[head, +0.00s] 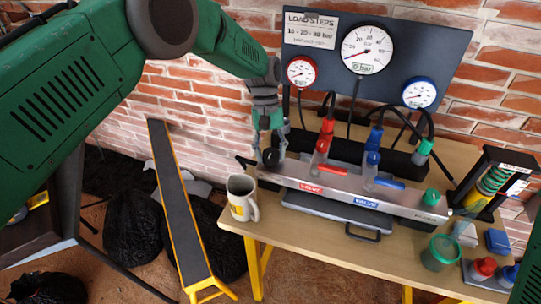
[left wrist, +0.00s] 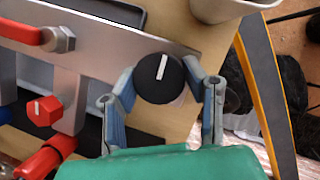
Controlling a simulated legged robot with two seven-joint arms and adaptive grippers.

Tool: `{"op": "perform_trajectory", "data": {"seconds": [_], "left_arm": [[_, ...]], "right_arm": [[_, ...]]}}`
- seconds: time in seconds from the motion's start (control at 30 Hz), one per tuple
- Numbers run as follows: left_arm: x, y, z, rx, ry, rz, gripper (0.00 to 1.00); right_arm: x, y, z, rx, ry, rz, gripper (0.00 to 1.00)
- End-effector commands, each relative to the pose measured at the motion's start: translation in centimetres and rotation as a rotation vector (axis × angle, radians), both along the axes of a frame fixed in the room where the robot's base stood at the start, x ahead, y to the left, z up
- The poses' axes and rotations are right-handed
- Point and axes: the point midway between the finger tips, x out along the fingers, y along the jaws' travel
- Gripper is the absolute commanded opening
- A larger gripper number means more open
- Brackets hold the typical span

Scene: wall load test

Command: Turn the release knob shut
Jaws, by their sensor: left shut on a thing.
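The release knob (left wrist: 158,79) is a round black knob with a white pointer line, at the end of the metal manifold (left wrist: 105,32). In the left wrist view its line stands nearly upright, leaning slightly right. My left gripper (left wrist: 160,88) has its two fingers on either side of the knob, shut on it. In the head view my left gripper (head: 268,148) reaches down to the manifold's left end, and the knob (head: 270,157) shows dark between the fingers, partly hidden. My right gripper is not in view.
A mug (head: 241,199) stands close left of the manifold on the wooden table (head: 330,245). Red (head: 335,171) and blue (head: 390,184) lever handles sit along the manifold. The gauge panel (head: 400,40) stands behind. A green cup (head: 438,254) is at the front right.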

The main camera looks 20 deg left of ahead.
Motion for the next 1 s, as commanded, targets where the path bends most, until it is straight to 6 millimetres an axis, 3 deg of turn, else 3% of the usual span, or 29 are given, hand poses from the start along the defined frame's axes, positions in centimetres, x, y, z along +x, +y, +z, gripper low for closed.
{"op": "perform_trajectory", "data": {"seconds": [0.67, 0.7, 0.73, 1.0], "left_arm": [[0.15, -0.13, 0.25, -0.003, -0.005, -0.063, 0.1], [0.14, -0.14, 0.24, -0.003, -0.005, -0.063, 0.46], [0.14, -0.13, 0.24, -0.003, -0.005, -0.063, 0.57], [0.08, -0.05, 0.07, -0.001, -0.001, -0.062, 0.6]], "right_arm": [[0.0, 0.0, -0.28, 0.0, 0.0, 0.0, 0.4], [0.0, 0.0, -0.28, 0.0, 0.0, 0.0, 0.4], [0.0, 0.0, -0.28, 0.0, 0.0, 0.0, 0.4], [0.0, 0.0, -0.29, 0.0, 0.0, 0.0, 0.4]]}}
